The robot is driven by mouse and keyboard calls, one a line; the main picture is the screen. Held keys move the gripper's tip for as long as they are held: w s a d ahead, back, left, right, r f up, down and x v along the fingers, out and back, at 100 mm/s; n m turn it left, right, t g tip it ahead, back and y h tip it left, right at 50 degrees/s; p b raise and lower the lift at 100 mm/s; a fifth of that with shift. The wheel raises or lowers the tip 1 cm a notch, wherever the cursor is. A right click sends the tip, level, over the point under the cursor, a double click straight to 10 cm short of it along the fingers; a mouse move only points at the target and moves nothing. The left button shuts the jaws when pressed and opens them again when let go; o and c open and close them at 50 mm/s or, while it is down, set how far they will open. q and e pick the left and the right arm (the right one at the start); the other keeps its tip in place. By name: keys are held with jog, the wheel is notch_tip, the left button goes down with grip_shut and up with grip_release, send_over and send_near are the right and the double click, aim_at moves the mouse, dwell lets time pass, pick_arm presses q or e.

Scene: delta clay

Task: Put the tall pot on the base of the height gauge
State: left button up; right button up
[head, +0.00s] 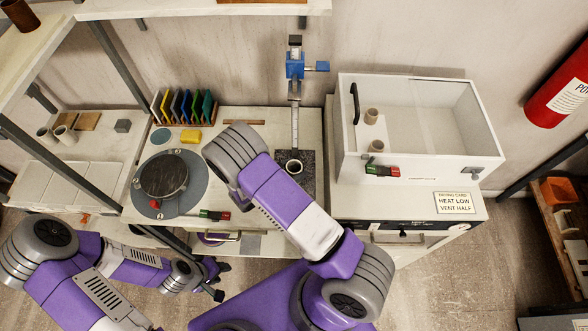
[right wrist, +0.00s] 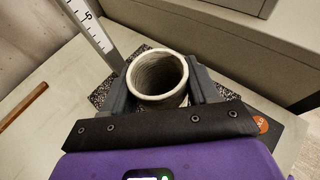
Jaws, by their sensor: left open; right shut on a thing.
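The tall pot (right wrist: 172,98), a pale cylinder with an open round mouth, is between the fingers of my right gripper (right wrist: 158,84), which is shut on it. The gauge's scale (right wrist: 92,30) rises just behind and left of the pot. My right arm hides the right gripper in the head view. My left gripper (head: 219,279) is open and empty, low and away from the gauge.
A turntable (head: 165,177) stands left on the bench, with coloured tiles (head: 183,106) in a rack behind it. A clear-lidded drying box (head: 418,122) stands close to the right of the gauge, with two small pots inside. Bench surface left of the base is partly clear.

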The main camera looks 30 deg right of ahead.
jog(key=shift+f, duration=0.15)
jog(key=o, duration=1.1)
jog(key=shift+r, duration=0.2)
jog(key=v, duration=1.2)
jog(key=shift+b, duration=0.35)
